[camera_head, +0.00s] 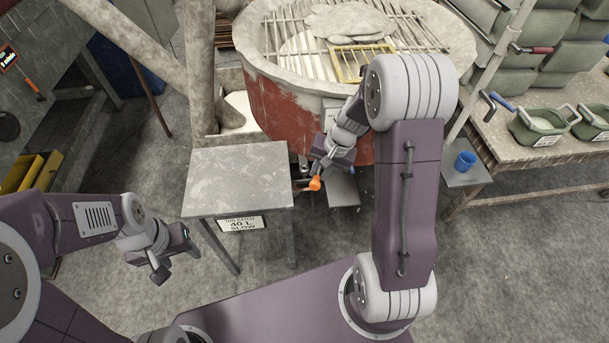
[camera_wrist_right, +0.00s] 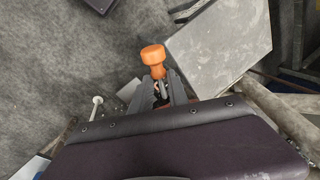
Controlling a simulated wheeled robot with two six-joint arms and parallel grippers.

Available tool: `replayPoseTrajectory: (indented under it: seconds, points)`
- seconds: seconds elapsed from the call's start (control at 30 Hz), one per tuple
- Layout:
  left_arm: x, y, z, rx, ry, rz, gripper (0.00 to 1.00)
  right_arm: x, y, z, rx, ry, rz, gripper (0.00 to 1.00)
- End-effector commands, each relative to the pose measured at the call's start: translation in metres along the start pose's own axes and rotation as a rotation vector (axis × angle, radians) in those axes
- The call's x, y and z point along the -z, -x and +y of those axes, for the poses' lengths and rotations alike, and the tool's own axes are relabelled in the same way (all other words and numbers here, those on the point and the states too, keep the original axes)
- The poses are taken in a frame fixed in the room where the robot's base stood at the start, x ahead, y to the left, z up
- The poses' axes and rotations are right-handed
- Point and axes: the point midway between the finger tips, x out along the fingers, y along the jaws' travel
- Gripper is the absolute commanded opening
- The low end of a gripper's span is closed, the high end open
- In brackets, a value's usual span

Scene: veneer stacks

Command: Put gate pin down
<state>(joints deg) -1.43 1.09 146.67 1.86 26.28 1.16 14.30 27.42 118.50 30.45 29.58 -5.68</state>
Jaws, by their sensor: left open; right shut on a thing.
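The gate pin (camera_head: 315,184) has a bright orange knob. My right gripper (camera_head: 318,170) is shut on it, beside the right edge of a small grey table (camera_head: 238,170). In the right wrist view the orange knob of the gate pin (camera_wrist_right: 153,56) sticks out beyond the fingers of my right gripper (camera_wrist_right: 163,88), which hide its shaft. The grey table (camera_wrist_right: 222,45) lies just to the right of the knob there, and the pin looks apart from it. My left gripper (camera_head: 172,262) is open and empty, left of the table over the floor.
A large round red mixer (camera_head: 285,110) with a grate and a yellow frame (camera_head: 362,64) stands behind the table. A blue cup (camera_head: 465,161) sits on a small shelf at right. Green tubs (camera_head: 537,126) stand on the right bench. The grey table's top is bare.

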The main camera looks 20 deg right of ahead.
Motion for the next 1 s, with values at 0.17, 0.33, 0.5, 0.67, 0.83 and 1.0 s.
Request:
replayPoseTrajectory:
  seconds: [0.17, 0.33, 0.5, 0.67, 0.83, 1.0]
  points:
    - [-0.001, -0.009, 0.000, 0.000, 0.000, 0.000, 0.53, 0.035, -0.013, -0.001, 0.009, -0.247, 0.088, 0.00]
    - [-0.003, -0.027, -0.001, 0.000, 0.000, 0.000, 0.53, 0.070, -0.041, 0.000, 0.016, -0.489, 0.181, 0.00]
    - [-0.006, -0.059, -0.001, 0.000, 0.000, 0.000, 0.53, 0.100, -0.091, 0.005, 0.021, -0.707, 0.275, 0.00]
    - [-0.010, -0.096, -0.002, 0.000, 0.000, 0.000, 0.53, 0.112, -0.157, 0.017, 0.033, -0.820, 0.338, 0.00]
    - [-0.012, -0.115, -0.002, 0.000, 0.000, 0.000, 0.53, 0.104, -0.203, 0.032, 0.052, -0.803, 0.358, 0.00]
    - [-0.013, -0.121, -0.002, 0.000, 0.000, 0.000, 0.53, 0.098, -0.221, 0.038, 0.068, -0.798, 0.366, 0.00]
